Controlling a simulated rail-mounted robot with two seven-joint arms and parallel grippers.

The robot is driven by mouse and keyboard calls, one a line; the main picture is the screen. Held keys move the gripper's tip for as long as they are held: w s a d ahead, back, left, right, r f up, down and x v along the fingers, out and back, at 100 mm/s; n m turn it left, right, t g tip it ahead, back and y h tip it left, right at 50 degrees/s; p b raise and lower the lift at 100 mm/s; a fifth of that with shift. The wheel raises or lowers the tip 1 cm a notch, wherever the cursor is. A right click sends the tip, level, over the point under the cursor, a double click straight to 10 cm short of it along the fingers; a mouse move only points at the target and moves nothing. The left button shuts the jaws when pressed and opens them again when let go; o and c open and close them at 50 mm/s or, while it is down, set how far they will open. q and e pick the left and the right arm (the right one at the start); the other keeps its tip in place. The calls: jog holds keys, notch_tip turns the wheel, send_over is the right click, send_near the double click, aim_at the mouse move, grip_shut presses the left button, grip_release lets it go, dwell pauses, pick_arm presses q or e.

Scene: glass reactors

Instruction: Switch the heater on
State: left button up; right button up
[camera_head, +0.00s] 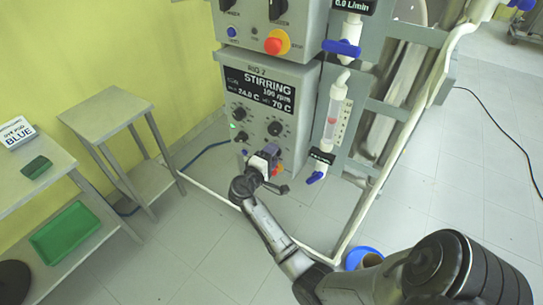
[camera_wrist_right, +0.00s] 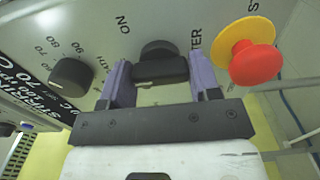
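The rig 2 control box (camera_head: 270,75) stands at the middle of the head view. Its display reads STIRRING, 100 rpm, 24.0 C and a set value of 70 C. The heater switch (camera_wrist_right: 160,66) is a black knob in the wrist view, near the letters TER and the word ON. In the head view my right gripper (camera_head: 268,155) covers the lower front of the box and hides the switch. My left gripper is not in view.
A red stop button (camera_wrist_right: 255,63) on a yellow base is close beside the right finger. A bath dial (camera_wrist_right: 71,74) is left of the fingers. A flowmeter (camera_head: 337,112) stands right of the box. A side table (camera_head: 95,110) stands left, with open floor between.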

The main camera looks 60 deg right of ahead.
jog(key=c, duration=0.4)
jog(key=shift+f+m+b, duration=0.2)
jog(key=shift+m+b, duration=0.4)
jog(key=shift+b, duration=0.3)
jog(key=shift+c, duration=0.2)
jog(key=m+b, duration=0.8)
jog(key=b, duration=0.2)
jog(key=shift+m+b, duration=0.8)
jog(key=shift+m, duration=0.2)
jog(key=shift+r+m+b, duration=0.2)
jog(key=shift+m+b, duration=0.2)
jog(key=o, duration=0.9)
jog(key=shift+a, duration=0.1)
